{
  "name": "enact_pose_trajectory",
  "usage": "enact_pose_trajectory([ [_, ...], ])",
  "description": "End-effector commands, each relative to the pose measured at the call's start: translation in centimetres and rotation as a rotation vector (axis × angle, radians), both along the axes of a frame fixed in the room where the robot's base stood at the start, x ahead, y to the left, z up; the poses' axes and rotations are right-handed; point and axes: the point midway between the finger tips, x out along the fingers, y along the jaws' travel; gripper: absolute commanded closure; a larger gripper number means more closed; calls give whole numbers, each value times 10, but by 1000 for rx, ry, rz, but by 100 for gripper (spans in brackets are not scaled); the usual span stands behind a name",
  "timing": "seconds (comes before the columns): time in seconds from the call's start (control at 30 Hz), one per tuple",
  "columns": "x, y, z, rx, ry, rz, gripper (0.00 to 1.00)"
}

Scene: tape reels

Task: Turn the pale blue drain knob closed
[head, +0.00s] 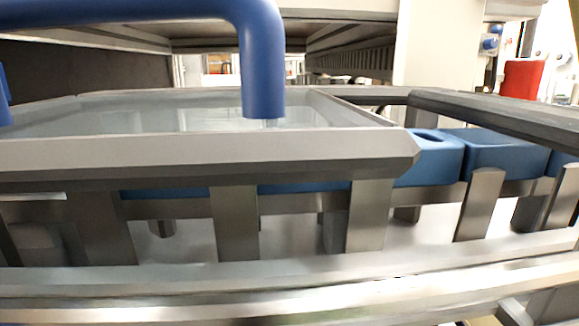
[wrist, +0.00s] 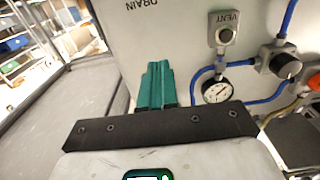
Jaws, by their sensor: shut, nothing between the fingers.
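My gripper (wrist: 156,66) shows in the wrist view as two teal fingers pressed together, with nothing between them. It is in front of a pale panel (wrist: 165,40). The word DRAIN is printed at the panel's top edge, above and slightly left of the fingertips. No pale blue knob can be made out in the wrist view; the fingers hide part of the panel. In the head view, a small blue fitting (head: 490,43) sits at the far upper right, too small to identify as the drain knob. My gripper is not visible in the head view.
The panel carries a VENT button (wrist: 226,35), a round gauge (wrist: 217,91), a black knob (wrist: 279,63) and blue tubing, right of my fingers. The head view shows a metal-rimmed tank (head: 200,150), a blue pipe (head: 262,60), blue blocks (head: 500,155) and a red object (head: 523,79).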

Motion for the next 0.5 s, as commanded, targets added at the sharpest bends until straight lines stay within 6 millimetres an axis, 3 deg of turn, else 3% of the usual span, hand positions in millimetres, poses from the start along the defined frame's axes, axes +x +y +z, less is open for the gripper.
enact_pose_trajectory([
  [0.5, 2, -4, 3, -8, -11, 1, 100],
])
